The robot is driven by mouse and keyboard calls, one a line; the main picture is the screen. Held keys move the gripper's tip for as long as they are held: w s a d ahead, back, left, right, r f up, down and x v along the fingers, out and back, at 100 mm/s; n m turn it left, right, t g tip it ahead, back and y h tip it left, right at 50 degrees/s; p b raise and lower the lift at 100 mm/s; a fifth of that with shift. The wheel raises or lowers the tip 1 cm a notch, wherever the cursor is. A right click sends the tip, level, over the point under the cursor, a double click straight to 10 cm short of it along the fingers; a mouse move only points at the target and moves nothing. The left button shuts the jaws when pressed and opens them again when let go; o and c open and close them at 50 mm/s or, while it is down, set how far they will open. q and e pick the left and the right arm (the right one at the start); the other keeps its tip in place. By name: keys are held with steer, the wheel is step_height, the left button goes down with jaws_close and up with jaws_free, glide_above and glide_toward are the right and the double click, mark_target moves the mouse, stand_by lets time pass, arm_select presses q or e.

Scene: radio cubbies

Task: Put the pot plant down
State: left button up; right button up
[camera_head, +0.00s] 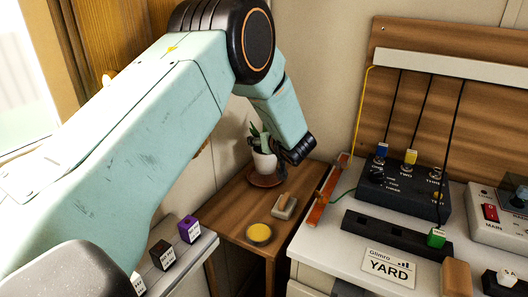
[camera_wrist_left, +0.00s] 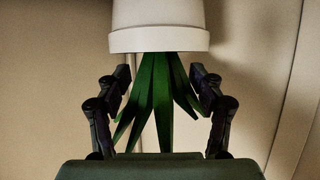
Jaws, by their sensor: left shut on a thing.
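The pot plant, a white pot (camera_head: 264,163) with green pointed leaves, is upright over a brown round saucer (camera_head: 278,181) on a small wooden table (camera_head: 234,207). I cannot tell whether the pot touches the saucer. My left gripper (camera_head: 288,150) is beside the pot, shut on the plant. In the left wrist view the white pot (camera_wrist_left: 158,40) appears upside down, with the leaves (camera_wrist_left: 152,100) hanging between the two dark fingers of the gripper (camera_wrist_left: 160,80). The fingertips are close to the pot's rim. My right gripper is not in view.
A yellow-topped round tin (camera_head: 260,233) and a small wooden-handled block (camera_head: 285,206) sit on the table's front part. To the right is a white counter (camera_head: 320,244) with a black cabled box (camera_head: 405,187). Labelled cubes (camera_head: 189,229) stand on a shelf at lower left.

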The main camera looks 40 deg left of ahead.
mark_target(265, 163)
arm_select(q)
steer(key=shift+f+b, duration=1.35)
steer(key=shift+f, duration=0.15)
steer(key=shift+s+d+r, duration=0.1)
steer(key=shift+r, duration=0.1)
steer(key=shift+f, duration=0.15)
steer(key=o, duration=1.6)
steer(key=shift+f, duration=0.25)
steer(key=shift+c, duration=0.2)
steer(key=shift+o, duration=1.4)
steer(key=shift+r, duration=0.1)
